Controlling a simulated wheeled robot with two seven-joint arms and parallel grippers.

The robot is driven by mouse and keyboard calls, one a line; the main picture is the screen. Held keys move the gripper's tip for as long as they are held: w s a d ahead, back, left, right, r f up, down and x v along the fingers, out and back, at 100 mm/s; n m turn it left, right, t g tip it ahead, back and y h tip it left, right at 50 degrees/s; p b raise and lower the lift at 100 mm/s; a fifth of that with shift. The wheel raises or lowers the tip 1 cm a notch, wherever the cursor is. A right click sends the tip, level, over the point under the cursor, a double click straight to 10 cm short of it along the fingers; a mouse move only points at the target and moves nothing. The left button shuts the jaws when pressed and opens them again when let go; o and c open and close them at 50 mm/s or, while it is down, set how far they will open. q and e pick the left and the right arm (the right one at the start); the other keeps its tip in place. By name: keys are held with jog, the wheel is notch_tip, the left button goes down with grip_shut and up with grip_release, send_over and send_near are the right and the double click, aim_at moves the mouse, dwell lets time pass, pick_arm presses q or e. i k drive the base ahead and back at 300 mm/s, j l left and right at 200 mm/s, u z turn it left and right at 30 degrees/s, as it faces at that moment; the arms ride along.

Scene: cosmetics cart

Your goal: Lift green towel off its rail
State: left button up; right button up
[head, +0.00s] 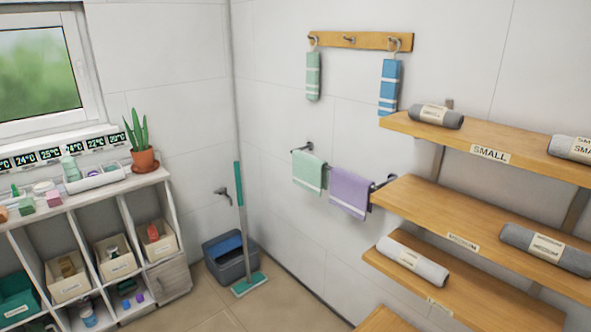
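A green towel (308,174) with pale stripes near its lower edge hangs folded over the left part of a dark wall rail (301,148). A purple towel (350,193) hangs on the same rail just to its right. A smaller green striped towel (313,77) hangs by a loop from the left hook of a wooden hook board (360,40) above. A blue striped towel (389,86) hangs from the board's right hook. Neither of my grippers is in the head view.
Wooden shelves (470,185) with rolled grey towels stand close to the rail's right end. A mop (242,225) and a grey bucket (232,262) stand in the corner. A white cubby unit (98,199) fills the left. The floor (290,312) before the rail looks clear.

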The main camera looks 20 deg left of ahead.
aim_at(308, 171)
jog(key=i+j+z, duration=0.15)
jog(key=j, duration=0.45)
jog(key=i+j+z, duration=0.15)
jog(key=j, duration=0.4)
jog(key=i+j+z, duration=0.15)
jog(key=j, duration=0.5)
jog(key=j+z, duration=0.15)
jog(key=j, duration=0.45)
